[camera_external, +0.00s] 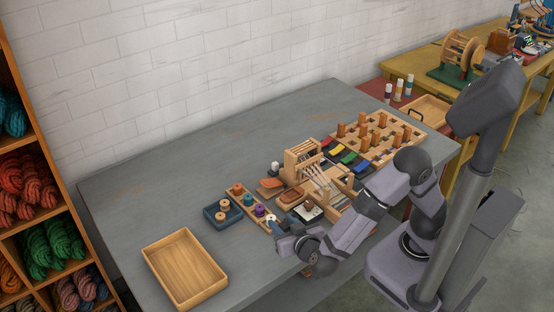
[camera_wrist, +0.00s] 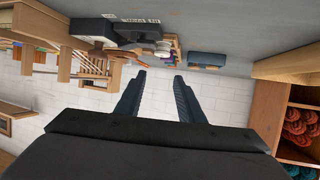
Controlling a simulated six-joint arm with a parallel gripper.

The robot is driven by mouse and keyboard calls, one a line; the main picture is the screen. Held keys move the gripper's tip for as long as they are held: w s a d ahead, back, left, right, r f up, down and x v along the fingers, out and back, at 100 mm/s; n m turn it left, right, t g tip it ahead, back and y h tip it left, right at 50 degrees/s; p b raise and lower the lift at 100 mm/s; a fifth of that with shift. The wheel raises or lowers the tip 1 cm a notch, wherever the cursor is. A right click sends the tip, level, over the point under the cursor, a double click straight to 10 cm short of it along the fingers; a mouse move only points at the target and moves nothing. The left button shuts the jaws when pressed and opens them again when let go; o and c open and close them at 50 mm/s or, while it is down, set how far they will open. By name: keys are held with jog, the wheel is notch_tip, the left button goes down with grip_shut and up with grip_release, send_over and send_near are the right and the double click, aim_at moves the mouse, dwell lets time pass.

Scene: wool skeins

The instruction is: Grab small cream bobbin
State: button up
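A small cream bobbin (camera_wrist: 162,48) shows in the wrist view, just beyond my fingertips and between their lines. In the external view a pale bobbin (camera_external: 270,218) sits at the near end of a wooden rack (camera_external: 231,192), partly hidden by my gripper. The rack also holds orange, teal and purple bobbins. My gripper (camera_external: 277,226) is beside that end of the rack. In the wrist view my gripper (camera_wrist: 160,75) is open, with nothing between its fingers.
A blue tray (camera_external: 209,212) with tan bobbins stands left of the rack. A wooden tray (camera_external: 151,249) lies at the front left. A small loom (camera_external: 303,160) and shuttles stand to the right, with a peg board (camera_external: 416,131) behind. The table's far left is clear.

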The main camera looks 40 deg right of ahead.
notch_tip(320, 180, down, 3)
jog(key=shift+r, duration=0.2)
jog(key=shift+x, duration=3.7)
jog(key=shift+c, duration=0.7)
jog(key=c, duration=0.7)
